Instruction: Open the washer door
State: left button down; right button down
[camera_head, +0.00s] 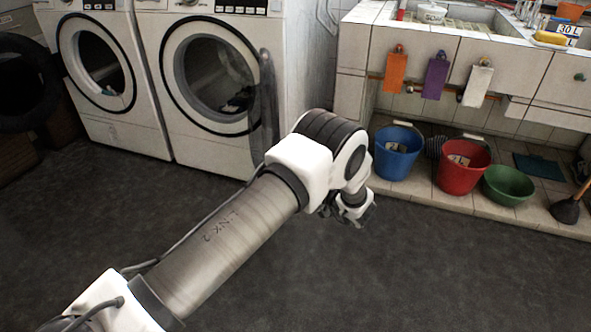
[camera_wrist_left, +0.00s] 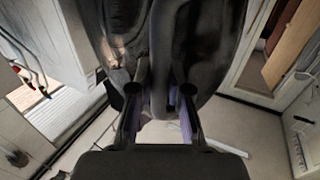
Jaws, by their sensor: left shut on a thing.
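The right-hand washer (camera_head: 160,100) has a round dark opening (camera_head: 212,75). Its dark glass door (camera_head: 265,105) stands swung out at the opening's right side, seen nearly edge-on, its lower part close to my arm. In the left wrist view, the dark door (camera_wrist_left: 215,45) fills the upper middle. My left gripper (camera_wrist_left: 160,93) has its purple-padded fingers on both sides of the dark curved part at the door's middle and is shut on it. In the head view my arm hides this grip. My right gripper is in neither view.
Blue (camera_head: 398,152), red (camera_head: 462,166) and green (camera_head: 508,185) tubs stand under the tiled sink (camera_head: 420,38). The dark floor (camera_head: 420,270) in front is clear.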

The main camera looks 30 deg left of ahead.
pick_arm(q)
jog(key=shift+w+r, duration=0.15)
jog(key=c, duration=1.1)
grip_release()
jog(key=s+d, duration=0.2)
jog(key=d, duration=0.9)
jog(key=shift+s+d, duration=0.25)
jog(key=shift+d, duration=0.1)
